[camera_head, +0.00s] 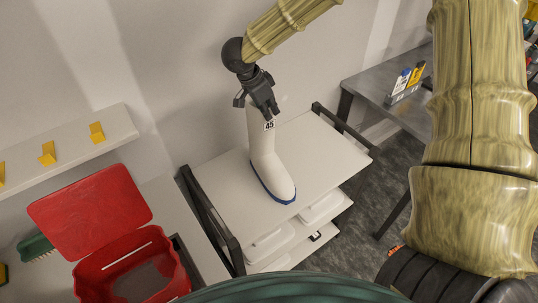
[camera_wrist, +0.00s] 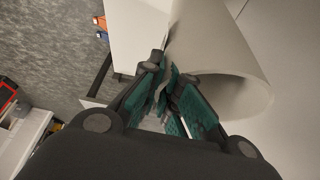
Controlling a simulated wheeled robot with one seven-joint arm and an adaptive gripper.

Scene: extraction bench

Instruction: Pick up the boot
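The boot (camera_head: 264,165) is white with a blue sole and stands upright on the top shelf of a white cart. A tag reading 45 (camera_head: 269,125) shows at the upper part of its shaft. My dark gripper (camera_head: 262,105) is at the top of the shaft, pointing down, and hides the boot's rim in the head view. In the wrist view, the pale shaft (camera_wrist: 225,75) fills the upper right, right against the teal-padded fingertips (camera_wrist: 170,82). The fingertips look close together at the shaft's edge. I cannot tell whether they grip its wall.
The cart top (camera_head: 315,150) is otherwise clear, with dark rails (camera_head: 212,220) at its ends and white trays (camera_head: 268,246) below. An open red box (camera_head: 130,265) stands left. A grey table (camera_head: 385,98) with small boxes (camera_head: 406,82) is at the back right.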

